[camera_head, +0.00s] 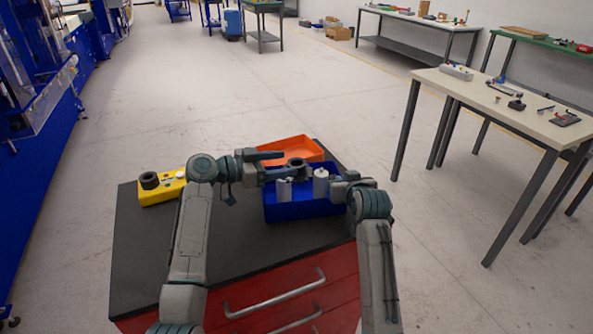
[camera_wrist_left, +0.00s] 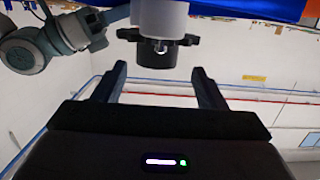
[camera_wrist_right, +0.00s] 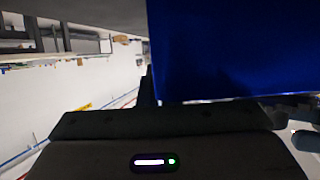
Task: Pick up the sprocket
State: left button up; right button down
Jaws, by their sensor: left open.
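I cannot single out the sprocket with certainty. A dark ring-shaped part (camera_head: 297,168) shows at the blue bin (camera_head: 290,214), close to my left gripper (camera_head: 277,166). Another dark ring (camera_head: 149,181) sits on the yellow block at the left. My left gripper is open. In the left wrist view its two fingers (camera_wrist_left: 157,82) stand apart, and a pale cylinder with a dark end piece (camera_wrist_left: 156,48) shows beyond and between them. My right gripper (camera_head: 338,186) is at the bin's right side; the blue wall (camera_wrist_right: 225,50) fills much of its wrist view and its fingers are largely hidden.
Two grey cylinders (camera_head: 321,183) stand in the blue bin. An orange tray (camera_head: 291,149) lies behind it, and a yellow block (camera_head: 165,192) is at the left. The dark cart top (camera_head: 150,250) is bare at front left. A pale table (camera_head: 500,120) stands apart at right.

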pick_arm(q)
jog(key=x, duration=0.4)
jog(key=shift+d+f, duration=0.25)
jog(key=shift+d, duration=0.15)
jog(key=c, duration=1.4)
notch_tip(320, 180, up, 12)
jog(key=a+n+t+y, duration=0.3)
jog(key=n+t, duration=0.1)
jog(key=t, duration=0.1)
jog(key=shift+n+t, duration=0.3)
jog(key=f, duration=0.9)
jog(key=shift+s+f, duration=0.2)
jog(key=shift+f, duration=0.05)
